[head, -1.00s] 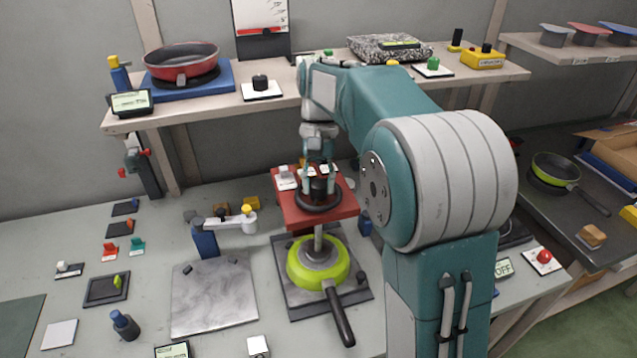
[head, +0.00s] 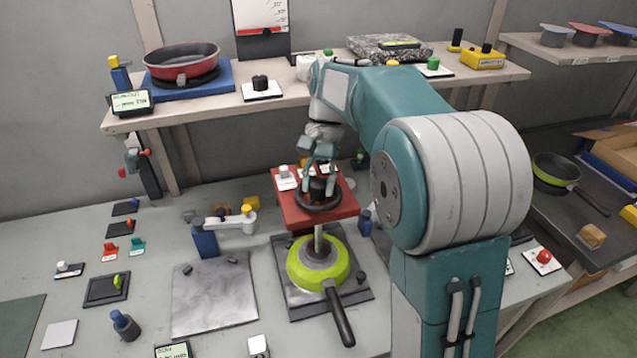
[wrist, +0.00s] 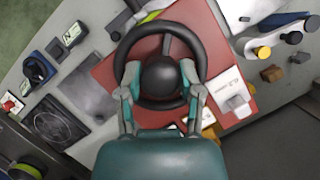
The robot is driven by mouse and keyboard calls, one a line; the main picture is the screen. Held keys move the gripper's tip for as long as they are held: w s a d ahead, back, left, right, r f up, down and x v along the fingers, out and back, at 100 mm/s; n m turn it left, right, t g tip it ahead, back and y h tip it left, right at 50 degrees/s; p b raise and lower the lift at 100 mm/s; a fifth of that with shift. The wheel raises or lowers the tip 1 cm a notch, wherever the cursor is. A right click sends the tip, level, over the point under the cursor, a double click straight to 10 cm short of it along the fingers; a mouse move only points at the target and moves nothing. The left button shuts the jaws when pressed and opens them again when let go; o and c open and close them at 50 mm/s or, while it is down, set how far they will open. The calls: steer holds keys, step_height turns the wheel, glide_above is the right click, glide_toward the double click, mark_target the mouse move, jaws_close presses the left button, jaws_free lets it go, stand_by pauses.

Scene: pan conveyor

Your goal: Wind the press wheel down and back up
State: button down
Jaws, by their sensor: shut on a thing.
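The black press wheel (head: 318,206) sits on top of the red press head (head: 341,207). In the wrist view the wheel (wrist: 126,66) is a ring with a spoke and a round dark hub (wrist: 160,77). My gripper (head: 318,188) comes down on the wheel from above. In the wrist view my gripper's fingers (wrist: 157,100) reach over the ring on both sides of the hub and are shut on it. The finger contact is partly hidden.
A blue clamp with a white arm (head: 205,240) and a grey plate (head: 213,292) stand left of the press. A shelf (head: 200,110) with a red pan (head: 181,60) runs behind. The pan's black handle (head: 338,315) points to the front.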

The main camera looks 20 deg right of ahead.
steer(key=shift+c, duration=1.3)
jaws_free()
steer(key=shift+f, duration=0.35)
steer(key=shift+w, duration=0.1)
steer(key=shift+r, duration=0.25)
steer(key=v, duration=1.1)
steer(key=shift+w+r, duration=0.2)
steer(key=shift+w, duration=0.1)
